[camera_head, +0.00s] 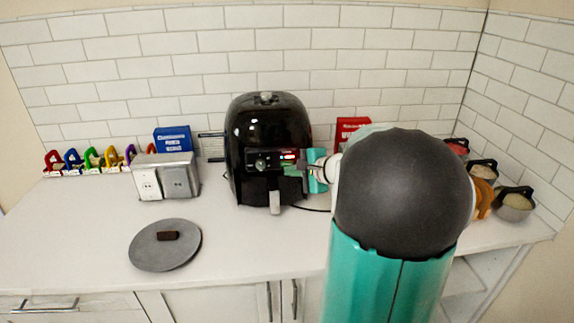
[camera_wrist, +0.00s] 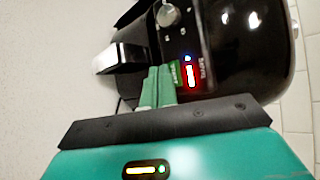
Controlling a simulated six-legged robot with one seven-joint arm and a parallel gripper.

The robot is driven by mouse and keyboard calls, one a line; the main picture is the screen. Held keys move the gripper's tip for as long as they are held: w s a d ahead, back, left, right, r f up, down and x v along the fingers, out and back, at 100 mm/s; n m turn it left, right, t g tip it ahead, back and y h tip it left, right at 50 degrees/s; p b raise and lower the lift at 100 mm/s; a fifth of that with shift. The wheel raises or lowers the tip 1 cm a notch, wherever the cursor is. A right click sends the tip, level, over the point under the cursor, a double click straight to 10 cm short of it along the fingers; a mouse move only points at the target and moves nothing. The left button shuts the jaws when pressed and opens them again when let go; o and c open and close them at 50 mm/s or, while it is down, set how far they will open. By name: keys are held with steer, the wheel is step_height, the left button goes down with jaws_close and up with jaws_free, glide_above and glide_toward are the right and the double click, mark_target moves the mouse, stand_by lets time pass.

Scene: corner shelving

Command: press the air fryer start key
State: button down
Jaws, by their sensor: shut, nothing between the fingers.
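The black air fryer (camera_head: 268,125) stands on the white counter against the tiled wall. Its front panel has a round knob (camera_head: 262,163) and a red-lit display (camera_head: 288,156). In the wrist view the panel appears turned sideways, with the knob (camera_wrist: 166,15), the red-lit display (camera_wrist: 190,76) and a small green key (camera_wrist: 174,73) beside the display. My gripper (camera_head: 300,170) is at the front panel, just below the display. In the wrist view its fingers (camera_wrist: 159,73) are together and empty, with their tips beside the green key. I cannot tell whether they touch it.
The fryer handle (camera_head: 274,200) sticks out below the panel. A silver two-panel box (camera_head: 165,178), a blue box (camera_head: 173,139) and a grey round plate (camera_head: 150,250) with a dark block are to the left. A red box (camera_head: 350,128) and lidded pots (camera_head: 514,203) are to the right.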

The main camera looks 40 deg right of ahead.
steer(key=shift+s+a, duration=0.7)
steer(key=shift+s, duration=0.35)
steer(key=shift+s+a, duration=0.7)
steer(key=shift+s, duration=0.35)
